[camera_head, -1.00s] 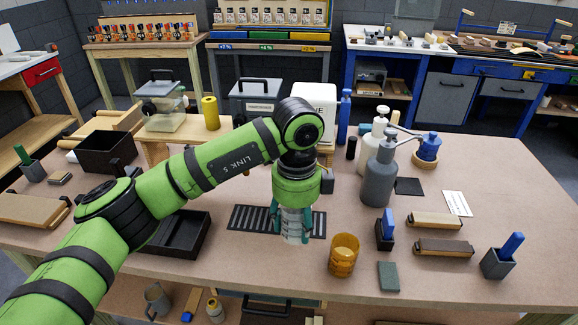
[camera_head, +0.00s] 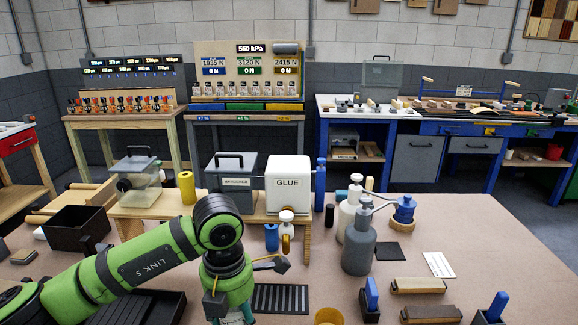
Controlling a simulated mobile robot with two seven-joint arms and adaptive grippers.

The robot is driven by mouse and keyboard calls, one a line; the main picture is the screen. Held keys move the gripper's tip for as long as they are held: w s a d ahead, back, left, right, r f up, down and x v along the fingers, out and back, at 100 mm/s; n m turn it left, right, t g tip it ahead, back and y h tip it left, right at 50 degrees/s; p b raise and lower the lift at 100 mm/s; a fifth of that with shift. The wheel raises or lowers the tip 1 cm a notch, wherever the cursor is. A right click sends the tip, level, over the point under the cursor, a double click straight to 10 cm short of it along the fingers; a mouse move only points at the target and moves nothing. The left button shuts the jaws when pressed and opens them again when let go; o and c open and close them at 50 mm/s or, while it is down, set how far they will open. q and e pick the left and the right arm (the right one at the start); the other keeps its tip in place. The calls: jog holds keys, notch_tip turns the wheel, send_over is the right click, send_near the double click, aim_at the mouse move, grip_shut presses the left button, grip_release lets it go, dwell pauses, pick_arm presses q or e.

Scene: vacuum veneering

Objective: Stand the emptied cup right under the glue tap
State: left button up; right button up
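The white glue box (camera_head: 287,180) stands at the right end of the low wooden stand. Its white tap (camera_head: 286,217) with a yellow-amber part below sits at the front. My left gripper (camera_head: 229,319) is at the bottom of the head view, left of and nearer than the tap. Its teal fingers are mostly cut off by the lower edge. Only a little of the clear cup (camera_head: 231,321) shows between them; its bottom is out of view. My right gripper is not in view.
A blue container (camera_head: 271,238) stands just left of the tap. A slotted dark grate (camera_head: 281,298) lies bare in front of the stand. A grey pump bottle (camera_head: 358,245) stands to the right. An amber cup (camera_head: 328,316) is cut off at the bottom.

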pick_arm(q)
jog(key=s+a+m, duration=0.3)
jog(key=a+m, duration=0.1)
jog(key=m, duration=1)
jog(key=s+a+f+m, duration=0.1)
jog(key=s+a+m, duration=0.3)
jog(key=m, duration=1)
jog(key=shift+a+f, duration=0.2)
jog(key=shift+f, duration=0.05)
jog(key=w+d+n, duration=0.2)
jog(key=d+n, duration=0.1)
jog(key=n, duration=0.7)
jog(key=w+d+r+n, duration=0.1)
jog(key=w+d+n, duration=0.2)
jog(key=n, duration=0.6)
jog(key=w+d+n, duration=0.2)
jog(key=d+n, duration=0.1)
jog(key=n, duration=0.7)
jog(key=shift+w+d+r+n, duration=0.1)
jog(key=shift+w+r+n, duration=0.1)
jog(key=shift+r+n, duration=0.15)
jog(key=w+d+n, duration=0.1)
jog(key=d+n, duration=0.2)
jog(key=n, duration=0.7)
jog(key=w+d+r+n, duration=0.1)
jog(key=d+n, duration=0.2)
jog(key=n, duration=0.6)
jog(key=shift+w+d+r+n, duration=0.15)
jog(key=shift+w+d+n, duration=0.1)
jog(key=shift+n, duration=0.1)
